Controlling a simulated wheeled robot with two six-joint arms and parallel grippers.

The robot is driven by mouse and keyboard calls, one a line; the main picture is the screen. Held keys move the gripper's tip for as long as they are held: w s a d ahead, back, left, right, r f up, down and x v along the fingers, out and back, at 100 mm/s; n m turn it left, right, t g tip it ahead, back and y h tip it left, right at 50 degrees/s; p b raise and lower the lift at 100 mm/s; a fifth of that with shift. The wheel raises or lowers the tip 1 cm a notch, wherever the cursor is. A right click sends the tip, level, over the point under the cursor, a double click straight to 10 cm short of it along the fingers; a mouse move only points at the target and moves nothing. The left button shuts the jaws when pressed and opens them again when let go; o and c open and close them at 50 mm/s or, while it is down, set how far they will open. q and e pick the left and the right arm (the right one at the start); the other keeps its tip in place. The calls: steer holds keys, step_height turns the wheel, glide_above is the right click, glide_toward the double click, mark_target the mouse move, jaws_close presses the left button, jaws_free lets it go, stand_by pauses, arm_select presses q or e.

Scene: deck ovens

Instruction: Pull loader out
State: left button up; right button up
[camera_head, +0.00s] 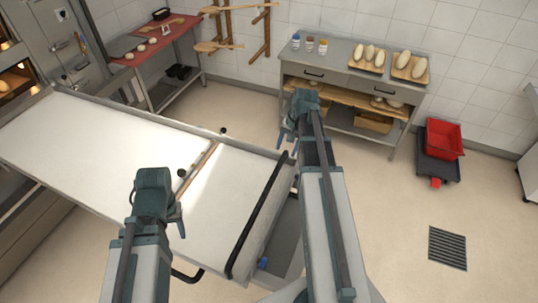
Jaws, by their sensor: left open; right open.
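The loader is a long flat frame with a white belt (85,140), sticking out from the deck oven at the left toward me. A wooden crossbar (198,170) with dark end knobs lies across it. A black handle bar (257,215) runs along its near right end. My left gripper (180,226) is open over the near edge of the loader, left of the black bar. My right gripper (287,140) is open by the loader's far right corner, beyond the bar's upper end. Neither gripper holds anything. Contact with the loader cannot be told.
The deck oven (18,80) stands at the left. A red-topped table (165,42) and a grey workbench (345,75) with loaves stand along the back wall. A red crate (444,138) sits on a dark dolly. The floor at the right is clear around a drain grate (447,248).

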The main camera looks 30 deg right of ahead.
mark_target(277, 168)
arm_select(q)
steer(key=shift+w, duration=0.35)
arm_select(e)
steer(key=shift+w+r, duration=0.1)
steer(key=shift+w, duration=0.25)
arm_select(q)
step_height(277, 168, down, 14)
steer(key=b, duration=1.3)
steer(key=shift+r+b, duration=0.25)
steer(key=shift+b, duration=0.1)
arm_select(e)
steer(key=f, duration=0.4)
steer(key=w+a+f, duration=0.1)
steer(key=f, duration=0.4)
steer(key=w+f, duration=0.1)
steer(key=f, duration=0.3)
steer(key=shift+a+f, duration=0.3)
steer(key=shift+a, duration=0.05)
jaws_close()
